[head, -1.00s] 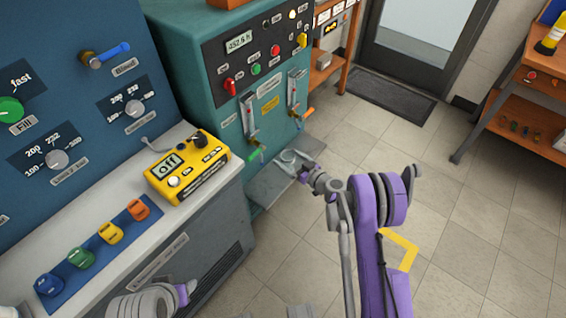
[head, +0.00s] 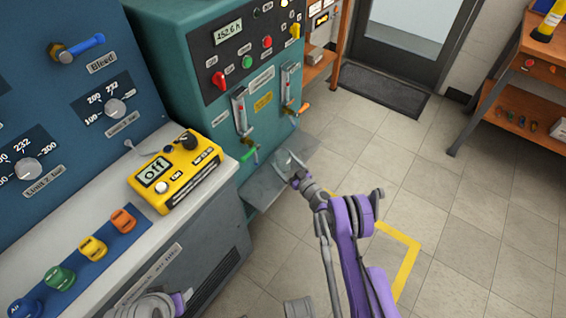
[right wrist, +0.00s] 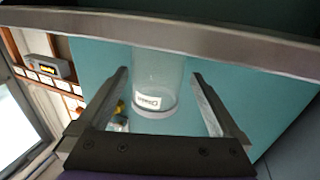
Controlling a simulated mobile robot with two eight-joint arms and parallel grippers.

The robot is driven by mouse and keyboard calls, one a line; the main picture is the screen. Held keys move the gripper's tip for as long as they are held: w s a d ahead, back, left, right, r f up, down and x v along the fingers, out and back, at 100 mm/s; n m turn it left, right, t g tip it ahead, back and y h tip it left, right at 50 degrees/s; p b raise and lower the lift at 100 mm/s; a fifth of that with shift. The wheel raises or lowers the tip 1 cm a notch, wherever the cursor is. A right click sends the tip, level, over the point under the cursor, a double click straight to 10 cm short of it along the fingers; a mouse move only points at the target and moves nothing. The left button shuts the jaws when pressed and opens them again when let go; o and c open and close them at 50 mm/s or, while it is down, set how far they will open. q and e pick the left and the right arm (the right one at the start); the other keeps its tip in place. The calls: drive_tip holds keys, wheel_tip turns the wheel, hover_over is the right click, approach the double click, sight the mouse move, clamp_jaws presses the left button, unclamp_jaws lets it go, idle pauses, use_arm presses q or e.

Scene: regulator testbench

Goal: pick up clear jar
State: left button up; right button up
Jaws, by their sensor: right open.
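The clear jar (right wrist: 160,72) shows in the right wrist view, see-through with a small white label and a pale round end towards me. My right gripper (right wrist: 160,84) is open, with one finger on each side of the jar and visible gaps between. In the head view my right gripper (head: 289,163) is low over the grey shelf (head: 268,187) at the foot of the teal machine (head: 188,88). The jar is too small and too covered there to make out clearly.
The shelf's edge (right wrist: 230,50) crosses the right wrist view beyond the fingers. A yellow meter (head: 190,180) reading "off" and several coloured knobs (head: 93,247) sit on the white counter at left. An orange workbench (head: 520,85) stands at right. Tiled floor between is clear.

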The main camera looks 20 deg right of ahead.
sight(279, 155)
drive_tip(key=x, duration=0.4)
drive_tip(key=shift+w+d+b, duration=0.15)
drive_tip(key=shift+b, duration=0.15)
drive_tip(key=c, duration=1.4)
drive_tip(key=shift+o, duration=0.2)
wheel_tip(279, 155, up, 10)
drive_tip(key=p, duration=0.2)
